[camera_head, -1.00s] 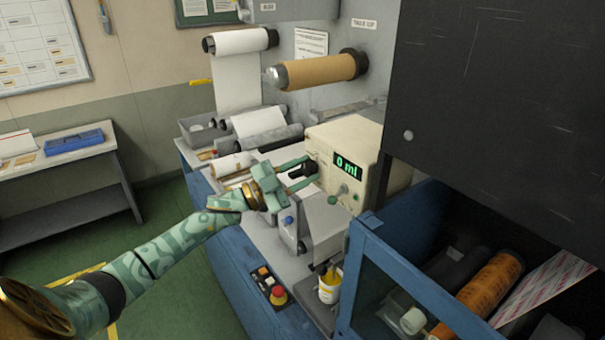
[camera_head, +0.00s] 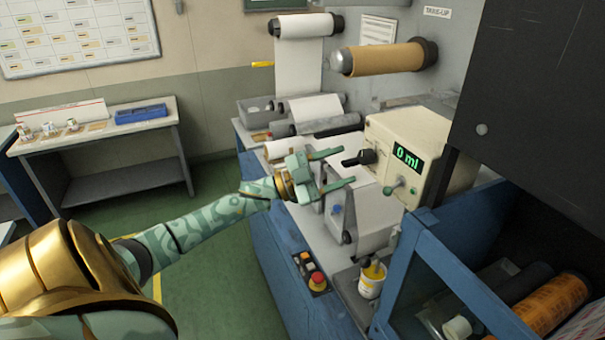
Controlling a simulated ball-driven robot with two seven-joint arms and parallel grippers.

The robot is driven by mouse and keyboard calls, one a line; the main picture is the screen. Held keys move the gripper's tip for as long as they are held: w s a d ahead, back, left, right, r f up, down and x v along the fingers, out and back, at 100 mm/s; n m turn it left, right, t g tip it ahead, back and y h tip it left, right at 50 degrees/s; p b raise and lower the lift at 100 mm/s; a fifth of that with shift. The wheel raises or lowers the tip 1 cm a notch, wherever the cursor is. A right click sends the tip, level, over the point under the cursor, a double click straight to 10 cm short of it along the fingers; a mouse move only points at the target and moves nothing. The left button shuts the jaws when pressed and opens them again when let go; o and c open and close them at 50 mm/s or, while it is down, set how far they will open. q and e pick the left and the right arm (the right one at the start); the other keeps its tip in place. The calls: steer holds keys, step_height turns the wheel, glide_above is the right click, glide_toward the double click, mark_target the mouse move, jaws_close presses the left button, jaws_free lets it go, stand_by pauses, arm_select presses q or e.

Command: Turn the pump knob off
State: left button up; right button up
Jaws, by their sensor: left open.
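The cream pump box (camera_head: 432,134) stands on the machine bench, with a green "0 ml" display (camera_head: 406,160) on its front. A black pump knob (camera_head: 361,158) sticks out from the left part of that front. A small green-grey lever (camera_head: 395,187) sits lower, below the display. My left gripper (camera_head: 340,168) is open, with its two green fingers pointing right toward the knob. The knob's tip is close to the fingertips, roughly level with the gap between them; I cannot tell whether they touch. My right gripper is out of view.
Brown and white rolls (camera_head: 385,59) hang on the wall behind the bench. A yellow-white bottle (camera_head: 372,278) and a red stop button (camera_head: 317,280) are at the front. A blue-framed guard (camera_head: 440,275) and dark panel close off the right.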

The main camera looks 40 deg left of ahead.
arm_select(q)
steer(key=b+v, duration=0.2)
steer(key=v, duration=0.9)
steer(key=shift+s+a+f, duration=0.1)
steer(key=shift+a+f, duration=0.05)
